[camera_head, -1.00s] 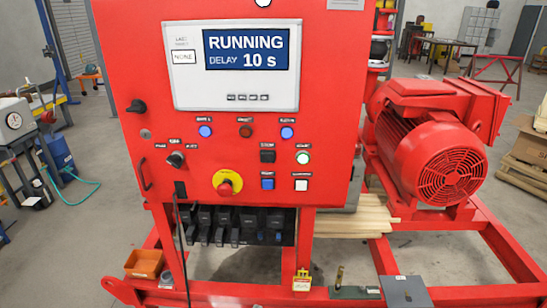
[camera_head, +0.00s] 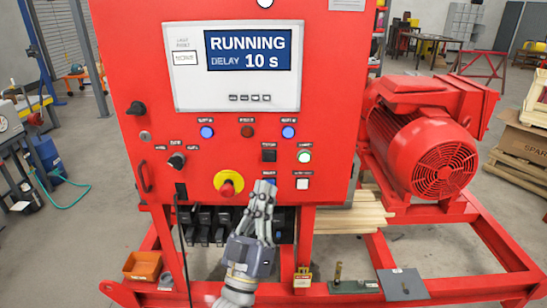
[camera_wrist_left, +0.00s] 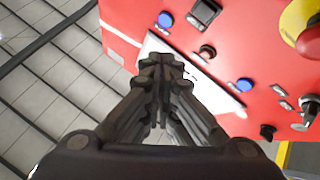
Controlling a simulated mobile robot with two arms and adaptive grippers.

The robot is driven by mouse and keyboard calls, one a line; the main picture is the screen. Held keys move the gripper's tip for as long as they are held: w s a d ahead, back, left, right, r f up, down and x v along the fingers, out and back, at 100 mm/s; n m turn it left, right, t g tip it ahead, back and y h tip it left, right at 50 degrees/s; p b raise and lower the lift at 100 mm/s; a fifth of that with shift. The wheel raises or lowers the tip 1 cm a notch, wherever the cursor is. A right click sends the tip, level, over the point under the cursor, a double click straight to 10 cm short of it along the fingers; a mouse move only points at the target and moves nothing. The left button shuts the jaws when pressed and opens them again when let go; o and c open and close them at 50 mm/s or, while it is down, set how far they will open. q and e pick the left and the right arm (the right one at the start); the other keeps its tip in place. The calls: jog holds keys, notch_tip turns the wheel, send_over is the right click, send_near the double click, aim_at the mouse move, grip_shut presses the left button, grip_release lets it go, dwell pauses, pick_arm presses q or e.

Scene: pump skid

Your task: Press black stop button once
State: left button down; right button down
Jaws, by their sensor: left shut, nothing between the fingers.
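The black stop button (camera_head: 269,156) is on the red control panel (camera_head: 225,140), above a blue button and left of a green-lit button. It also shows near the top of the left wrist view (camera_wrist_left: 205,12). My left gripper (camera_head: 264,187) is shut and empty in front of the panel, its fingertips just below the black button in the head view and overlapping the blue button. In the left wrist view its closed fingertips (camera_wrist_left: 161,64) appear in front of the white display area, apart from the black button. The gap to the panel is hard to tell. My right gripper is not in view.
Close by are the yellow-ringed red emergency stop (camera_head: 228,184), the blue button (camera_head: 269,179) and a white button (camera_head: 302,183). The display (camera_head: 249,48) reads RUNNING, DELAY 10 s. A red motor (camera_head: 425,150) stands right of the panel.

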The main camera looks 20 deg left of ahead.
aim_at(269, 157)
pick_arm(q)
jog(key=shift+s+r, duration=0.2)
jog(key=shift+r, duration=0.45)
jog(key=shift+w+a+b, duration=0.4)
jog(key=shift+w+b, duration=0.1)
jog(key=shift+w, duration=0.9)
jog(key=shift+w+a+b, duration=0.4)
jog(key=shift+w+b, duration=0.1)
jog(key=shift+w, duration=0.95)
jog(key=shift+w+a+b, duration=0.4)
jog(key=shift+w+b, duration=0.1)
jog(key=shift+w, duration=0.9)
jog(key=shift+w, duration=0.15)
jog(key=shift+w+a, duration=0.1)
jog(key=shift+w, duration=0.15)
